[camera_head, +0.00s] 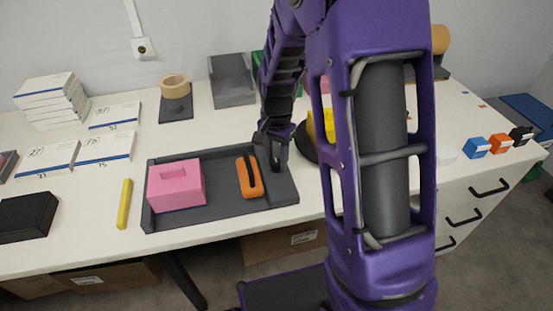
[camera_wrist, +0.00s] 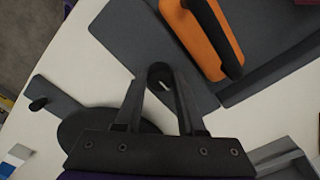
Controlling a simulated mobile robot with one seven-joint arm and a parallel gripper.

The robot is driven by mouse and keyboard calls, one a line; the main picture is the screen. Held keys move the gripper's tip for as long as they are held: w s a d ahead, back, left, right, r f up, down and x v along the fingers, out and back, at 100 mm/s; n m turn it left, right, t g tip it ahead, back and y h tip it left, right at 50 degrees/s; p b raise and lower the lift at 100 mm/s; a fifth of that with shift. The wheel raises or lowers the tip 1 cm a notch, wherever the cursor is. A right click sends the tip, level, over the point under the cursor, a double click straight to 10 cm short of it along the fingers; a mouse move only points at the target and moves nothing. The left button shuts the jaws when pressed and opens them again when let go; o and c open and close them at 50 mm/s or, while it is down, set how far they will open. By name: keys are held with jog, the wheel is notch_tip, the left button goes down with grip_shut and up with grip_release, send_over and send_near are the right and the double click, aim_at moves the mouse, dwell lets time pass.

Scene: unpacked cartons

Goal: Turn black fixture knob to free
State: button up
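A black knob (camera_wrist: 160,76) with a rounded end and a short white mark shows in the wrist view beside the edge of a dark grey tray. My gripper (camera_wrist: 160,84) has its two fingers spread, one on each side of the knob. I cannot tell whether either finger touches it. In the head view my gripper (camera_head: 274,160) points down at the right end of the tray (camera_head: 225,212). There the knob cannot be told apart from the dark fingers.
The tray holds a pink block (camera_head: 175,185) and an orange piece with a black handle (camera_head: 249,177). A black disc (camera_wrist: 100,132) lies close to my left finger. A yellow bar (camera_head: 124,204) and white boxes (camera_head: 104,147) are left of the tray. Small coloured blocks (camera_head: 476,147) stand far right.

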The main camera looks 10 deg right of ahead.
grip_shut()
jog(key=shift+n, duration=0.3)
jog(key=n+p, duration=0.1)
jog(key=n, duration=0.5)
jog(key=n+p, duration=0.1)
jog(key=n, duration=0.4)
jog(key=shift+r+n, duration=0.1)
jog(key=shift+n, duration=0.2)
jog(key=n+p, duration=0.2)
jog(key=n, duration=0.3)
jog(key=shift+n, duration=0.3)
jog(key=o, duration=0.6)
grip_release()
